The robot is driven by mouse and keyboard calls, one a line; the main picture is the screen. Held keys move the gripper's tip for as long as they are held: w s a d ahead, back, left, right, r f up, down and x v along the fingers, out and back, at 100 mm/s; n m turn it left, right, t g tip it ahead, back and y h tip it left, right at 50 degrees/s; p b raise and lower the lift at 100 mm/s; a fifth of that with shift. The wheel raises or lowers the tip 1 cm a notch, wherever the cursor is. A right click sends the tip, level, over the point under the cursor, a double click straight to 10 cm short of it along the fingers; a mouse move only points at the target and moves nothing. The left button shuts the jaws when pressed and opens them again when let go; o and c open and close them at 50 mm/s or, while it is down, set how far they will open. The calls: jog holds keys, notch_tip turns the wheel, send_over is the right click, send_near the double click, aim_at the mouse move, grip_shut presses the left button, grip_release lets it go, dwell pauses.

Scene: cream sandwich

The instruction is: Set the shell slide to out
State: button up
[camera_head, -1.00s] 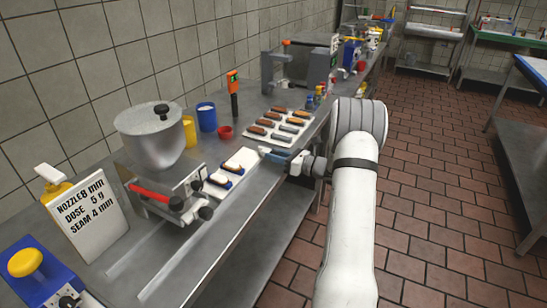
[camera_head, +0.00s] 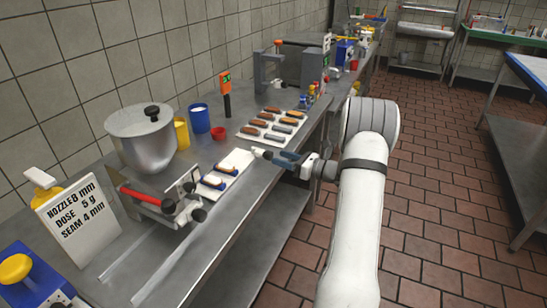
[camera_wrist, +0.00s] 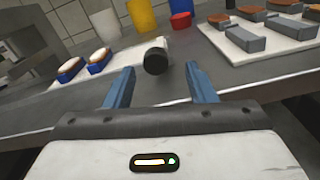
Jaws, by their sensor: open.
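The shell slide shows as a white strip (camera_head: 241,158) on the bench front, carrying two filled shells in blue holders (camera_head: 226,168). A dark round knob (camera_head: 258,152) sits at its right end. In the wrist view the knob (camera_wrist: 156,58) faces me on a pale rod, with the blue-held shells (camera_wrist: 98,60) to its left. My gripper (camera_head: 276,156) is open, just right of the knob, its blue fingers pointing at it. In the wrist view the knob appears between the fingertips (camera_wrist: 159,70), with gaps on both sides. I see no out marking.
A steel hopper machine (camera_head: 142,138) with a red lever stands left of the slide. A white tray (camera_head: 257,141) of several brown and grey pieces lies behind my gripper. Yellow, blue and red cups (camera_head: 220,132) stand at the back. The aisle floor is free.

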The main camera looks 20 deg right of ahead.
jog(key=v, duration=0.2)
jog(key=shift+s+d, duration=0.25)
jog(key=shift+s, duration=0.05)
jog(key=s+a+r+n+g, duration=0.1)
jog(key=a+n, duration=0.1)
jog(key=a, duration=0.1)
jog(key=s+a+r+n+g+y, duration=0.1)
jog(key=a+r+g, duration=0.1)
jog(key=a, duration=0.1)
jog(key=s+a+r+n+g+p, duration=0.1)
jog(key=a+n+g, duration=0.1)
jog(key=a, duration=0.2)
jog(key=shift+r+n, duration=0.3)
jog(key=shift+r, duration=0.05)
jog(key=s+a+r+n+g+h+p, duration=0.1)
jog(key=s+a+r+n+g+h, duration=0.25)
jog(key=s+a+n, duration=0.45)
jog(key=s+a+r+n+g+h+p, duration=0.1)
jog(key=s+a+r+n+g+h, duration=0.1)
jog(key=s+a+n+g, duration=0.6)
jog(key=s+d+r+n+t+h, duration=0.1)
jog(key=s+d+n+t+h, duration=0.1)
jog(key=s, duration=0.4)
jog(key=s+d+r+n+t+h+p, duration=0.1)
jog(key=s+r+n+t+h, duration=0.1)
jog(key=s+n+h, duration=0.3)
jog(key=shift+s+d+r+n+t, duration=0.15)
jog(key=shift+s+d+n+t, duration=0.25)
jog(key=shift+s+n+t, duration=0.4)
